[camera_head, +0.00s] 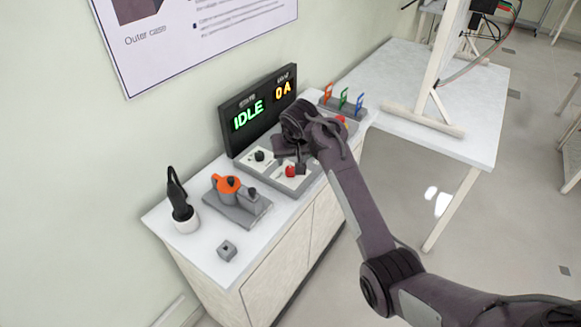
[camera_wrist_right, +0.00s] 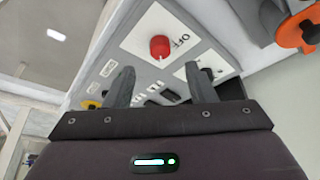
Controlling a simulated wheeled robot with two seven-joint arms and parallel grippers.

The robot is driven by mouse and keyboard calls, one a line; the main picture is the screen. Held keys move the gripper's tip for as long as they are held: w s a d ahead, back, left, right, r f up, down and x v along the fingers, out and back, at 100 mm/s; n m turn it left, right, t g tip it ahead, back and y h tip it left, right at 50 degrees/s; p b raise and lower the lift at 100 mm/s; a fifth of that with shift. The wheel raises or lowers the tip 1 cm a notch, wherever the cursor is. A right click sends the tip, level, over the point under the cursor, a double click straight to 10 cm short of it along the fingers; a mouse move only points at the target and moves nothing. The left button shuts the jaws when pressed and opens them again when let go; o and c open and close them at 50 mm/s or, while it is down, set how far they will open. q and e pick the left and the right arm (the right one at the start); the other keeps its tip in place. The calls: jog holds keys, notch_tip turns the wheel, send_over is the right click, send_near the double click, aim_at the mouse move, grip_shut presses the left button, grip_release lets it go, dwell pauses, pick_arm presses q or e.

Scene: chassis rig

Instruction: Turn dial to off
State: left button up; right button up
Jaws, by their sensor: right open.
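A red dial (camera_head: 290,171) sits on a white plate of the grey control panel (camera_head: 255,177). In the right wrist view the red dial (camera_wrist_right: 160,47) stands beyond my fingertips, with the printed word OFF (camera_wrist_right: 180,41) beside it. I cannot clearly tell where its pointer is set. My right gripper (camera_head: 299,163) is close over the panel, beside the red dial. In the wrist view the right gripper (camera_wrist_right: 161,76) is open and empty, its two fingers apart and short of the dial. My left gripper is not in view.
A display (camera_head: 258,108) behind the panel reads IDLE and 0 A. A black knob (camera_head: 259,156) is left of the red dial. An orange part (camera_head: 227,184) on a grey base and a black tool in a white holder (camera_head: 186,222) stand left.

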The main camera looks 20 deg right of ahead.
aim_at(291, 169)
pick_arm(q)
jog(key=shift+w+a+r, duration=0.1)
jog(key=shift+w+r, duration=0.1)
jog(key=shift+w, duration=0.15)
pick_arm(e)
jog(key=x, duration=0.7)
jog(key=shift+w+f, duration=0.15)
jog(key=shift+w, duration=0.2)
jog(key=shift+c, duration=0.4)
jog(key=c, duration=0.9)
